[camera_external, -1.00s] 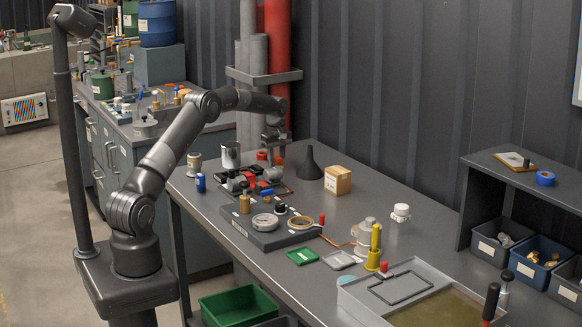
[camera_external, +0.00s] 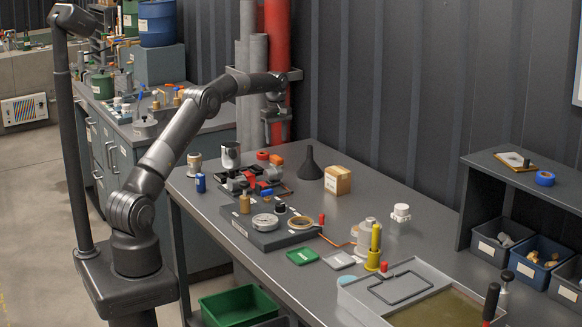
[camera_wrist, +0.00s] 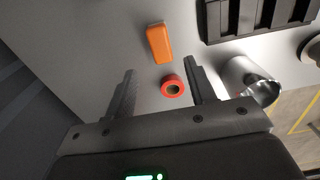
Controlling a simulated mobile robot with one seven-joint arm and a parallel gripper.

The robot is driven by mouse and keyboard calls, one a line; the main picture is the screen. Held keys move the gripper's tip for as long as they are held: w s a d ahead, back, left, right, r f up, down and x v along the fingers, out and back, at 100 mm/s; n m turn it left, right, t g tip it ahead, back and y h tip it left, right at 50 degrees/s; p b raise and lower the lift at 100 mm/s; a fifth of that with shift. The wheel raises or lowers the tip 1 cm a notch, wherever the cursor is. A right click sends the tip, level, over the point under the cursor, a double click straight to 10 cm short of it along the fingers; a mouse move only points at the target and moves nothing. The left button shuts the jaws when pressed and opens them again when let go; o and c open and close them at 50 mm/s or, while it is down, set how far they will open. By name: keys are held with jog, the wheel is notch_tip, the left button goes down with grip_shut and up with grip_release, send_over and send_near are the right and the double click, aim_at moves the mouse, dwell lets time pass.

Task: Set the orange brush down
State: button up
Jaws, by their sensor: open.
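The orange brush (camera_wrist: 159,44) lies on the grey bench top in the wrist view, ahead of my fingertips and apart from them. In the external view the orange brush (camera_external: 276,160) is a small block near the back edge of the bench. My gripper (camera_wrist: 158,82) is open and empty, with its two fingers spread wide. In the external view my gripper (camera_external: 275,140) is raised above the bench, over the brush area. A red ring or tape roll (camera_wrist: 173,86) lies on the bench near the right finger in the wrist view; it also shows in the external view (camera_external: 262,155).
A metal cup (camera_external: 230,155) stands left of the brush, and a black funnel (camera_external: 309,165) and a cardboard box (camera_external: 338,180) stand to the right. A pump assembly (camera_external: 268,174) sits in front. The red pipe (camera_external: 277,40) rises behind my gripper.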

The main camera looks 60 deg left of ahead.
jog(key=s+d+r+m+t, duration=0.1)
jog(key=s+d+r+m, duration=0.35)
jog(key=d+r, duration=0.7)
jog(key=s+d+r+m+t+y, duration=0.15)
jog(key=s+d+r+m, duration=0.25)
jog(key=s+d+r, duration=0.55)
jog(key=s+d+f+m+t, duration=0.15)
jog(key=s+d, duration=0.25)
jog(key=s, duration=0.4)
jog(key=s+d+f+m, duration=0.1)
jog(key=s+d+m, duration=0.25)
jog(key=s, duration=0.55)
jog(key=s+d+f+m, duration=0.2)
jog(key=s+f, duration=0.1)
jog(key=s, duration=0.3)
jog(key=s+d+f+m+t+h, duration=0.1)
jog(key=s+d+f+m, duration=0.1)
jog(key=s+f, duration=0.2)
jog(key=s, duration=0.3)
jog(key=shift+f+t, duration=0.15)
jog(key=shift+t, duration=0.15)
